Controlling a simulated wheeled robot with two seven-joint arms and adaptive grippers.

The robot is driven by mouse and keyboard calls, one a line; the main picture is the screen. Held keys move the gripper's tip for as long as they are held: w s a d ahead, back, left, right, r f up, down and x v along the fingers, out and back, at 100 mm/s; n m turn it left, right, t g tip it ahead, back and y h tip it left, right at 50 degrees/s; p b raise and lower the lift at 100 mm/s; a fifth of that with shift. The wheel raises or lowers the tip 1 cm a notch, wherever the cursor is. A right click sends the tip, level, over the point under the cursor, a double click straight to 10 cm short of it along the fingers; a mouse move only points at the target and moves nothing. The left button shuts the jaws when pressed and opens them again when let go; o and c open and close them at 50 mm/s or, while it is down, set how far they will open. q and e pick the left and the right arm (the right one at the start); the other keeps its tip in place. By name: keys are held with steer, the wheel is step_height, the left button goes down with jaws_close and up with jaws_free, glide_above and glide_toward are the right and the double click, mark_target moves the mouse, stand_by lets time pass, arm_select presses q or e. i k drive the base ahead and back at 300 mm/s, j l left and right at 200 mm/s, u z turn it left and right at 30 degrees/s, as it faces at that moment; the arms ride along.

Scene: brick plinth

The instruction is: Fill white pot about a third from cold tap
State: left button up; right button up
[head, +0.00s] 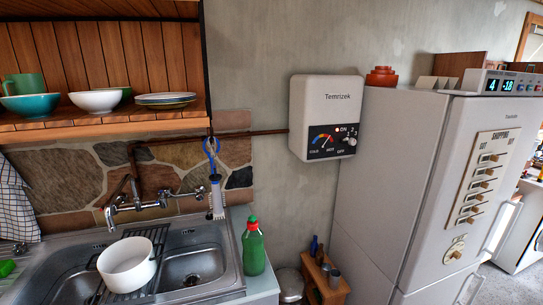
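The white pot (127,265) stands upright on a dark rack across the double metal sink, to the left of the right basin (193,262). Its rim is open and I see a plain pale inside; I cannot tell whether any water is in it. The tap (143,203) is a wall-mounted metal mixer on the stone backsplash, above and behind the pot. I see no water running from it. Which of its handles is cold cannot be told at this size. Neither of my grippers shows in the head view.
A green bottle (253,247) stands on the counter right of the sink. A brush (215,190) hangs on the wall. A wooden shelf (107,124) with bowls and plates overhangs the sink. A water heater (326,116) and a white fridge (411,180) are to the right.

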mark_target(161, 193)
steer(key=u, duration=1.3)
